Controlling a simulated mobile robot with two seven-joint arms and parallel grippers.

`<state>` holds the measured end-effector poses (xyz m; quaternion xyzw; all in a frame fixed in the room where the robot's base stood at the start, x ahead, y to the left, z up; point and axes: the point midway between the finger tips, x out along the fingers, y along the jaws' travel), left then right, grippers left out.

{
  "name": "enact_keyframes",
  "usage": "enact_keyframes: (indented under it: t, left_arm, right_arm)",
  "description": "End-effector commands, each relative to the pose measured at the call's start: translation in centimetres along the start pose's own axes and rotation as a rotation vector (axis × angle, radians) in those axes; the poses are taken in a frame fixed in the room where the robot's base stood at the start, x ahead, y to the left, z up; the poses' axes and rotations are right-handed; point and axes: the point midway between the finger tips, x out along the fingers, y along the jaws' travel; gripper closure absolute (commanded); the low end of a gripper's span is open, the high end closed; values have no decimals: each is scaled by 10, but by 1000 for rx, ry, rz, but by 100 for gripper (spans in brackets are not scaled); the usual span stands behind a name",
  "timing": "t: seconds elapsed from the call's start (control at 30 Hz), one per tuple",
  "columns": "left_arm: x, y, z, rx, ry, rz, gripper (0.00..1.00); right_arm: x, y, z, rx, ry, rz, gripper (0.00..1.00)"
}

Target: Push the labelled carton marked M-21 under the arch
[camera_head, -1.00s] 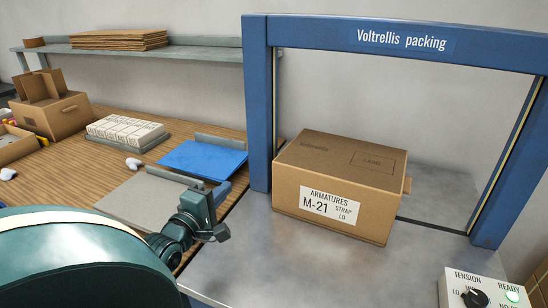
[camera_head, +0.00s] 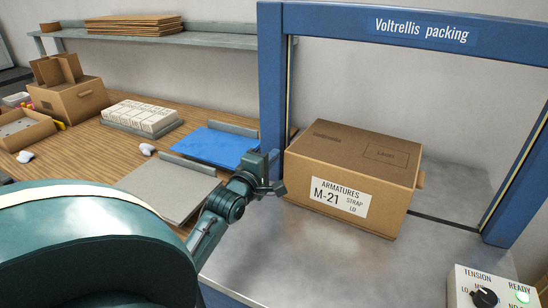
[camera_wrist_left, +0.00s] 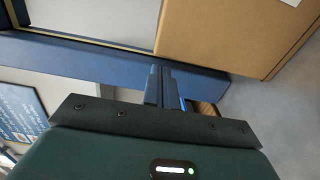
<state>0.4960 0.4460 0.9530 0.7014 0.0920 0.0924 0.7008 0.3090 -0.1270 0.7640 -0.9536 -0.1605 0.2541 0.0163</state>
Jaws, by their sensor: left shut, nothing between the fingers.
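The brown carton (camera_head: 390,172) with the white label reading "ARMATURES M-21" sits on the grey metal bench top, partly within the blue arch (camera_head: 410,20) marked "Voltrellis packing". Its labelled face is on the near side of the arch. My left gripper (camera_head: 276,187) is shut and empty, just left of the carton's near left edge by the arch's left post; I cannot tell if it touches. In the left wrist view, the closed fingers (camera_wrist_left: 165,87) point toward the blue frame, with the carton (camera_wrist_left: 225,35) at upper right. My right gripper is out of view.
A control box (camera_head: 488,290) with a tension knob and green lamp stands at the lower right. A blue mat (camera_head: 215,147) and a grey mat (camera_head: 165,192) lie left of the arch. The metal surface (camera_head: 310,255) before the carton is clear.

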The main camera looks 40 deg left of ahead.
Motion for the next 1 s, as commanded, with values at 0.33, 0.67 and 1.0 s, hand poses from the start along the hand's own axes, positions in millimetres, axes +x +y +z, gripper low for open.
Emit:
enact_keyframes:
  t: [0.33,0.67,1.0]
  left_arm:
    - [1,0,6,1,-1,0,100]
    - [6,3,25,-5,1,-1,100]
    - [7,0,28,-1,-1,1,100]
  right_arm:
    - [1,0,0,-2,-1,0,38]
    - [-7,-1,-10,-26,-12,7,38]
    - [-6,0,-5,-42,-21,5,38]
